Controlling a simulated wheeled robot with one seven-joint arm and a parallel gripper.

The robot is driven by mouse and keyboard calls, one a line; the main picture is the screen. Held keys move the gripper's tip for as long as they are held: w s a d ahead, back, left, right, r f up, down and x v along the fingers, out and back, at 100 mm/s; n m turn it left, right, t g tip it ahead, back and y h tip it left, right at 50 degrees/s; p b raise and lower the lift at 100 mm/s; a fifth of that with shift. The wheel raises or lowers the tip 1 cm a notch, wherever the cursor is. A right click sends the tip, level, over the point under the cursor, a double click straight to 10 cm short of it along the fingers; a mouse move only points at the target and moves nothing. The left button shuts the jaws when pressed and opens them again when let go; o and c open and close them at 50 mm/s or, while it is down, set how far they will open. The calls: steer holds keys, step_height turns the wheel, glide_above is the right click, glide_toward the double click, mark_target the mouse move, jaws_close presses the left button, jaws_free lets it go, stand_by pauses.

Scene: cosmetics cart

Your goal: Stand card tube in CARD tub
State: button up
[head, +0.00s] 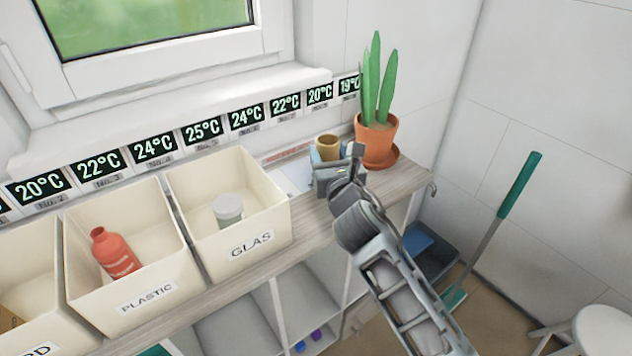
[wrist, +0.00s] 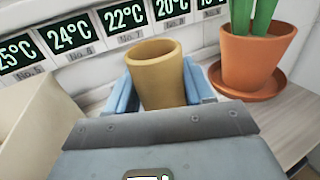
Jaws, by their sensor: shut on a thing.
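The card tube (head: 328,147) is a short tan cardboard cylinder, held upright with its open end up. It also shows in the wrist view (wrist: 158,75), between two blue-grey fingers. My gripper (head: 327,162) is shut on it, over the right part of the shelf top, left of the potted plant. Whether the tube touches the surface below is hidden. The CARD tub (head: 25,322) is the cream tub at the far left edge of the head view. Only part of it shows, with a label ending in "D" and a brown piece inside.
The PLASTIC tub (head: 140,299) holds a red bottle (head: 115,252). The GLAS tub (head: 236,248) holds a lidded grey jar (head: 228,209). Both stand between my gripper and the CARD tub. A potted plant (head: 376,138) stands close right of my gripper. Temperature displays line the wall behind.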

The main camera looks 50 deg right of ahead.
steer(key=shift+w+a+f+b, duration=0.35)
steer(key=shift+w+a+f, duration=0.4)
steer(key=shift+w+f, duration=0.1)
steer(key=shift+f+b, duration=0.85)
steer(key=shift+f, duration=0.95)
steer(key=shift+f, duration=0.1)
steer(key=o, duration=1)
steer(key=b+v, duration=0.2)
steer(key=v, duration=1)
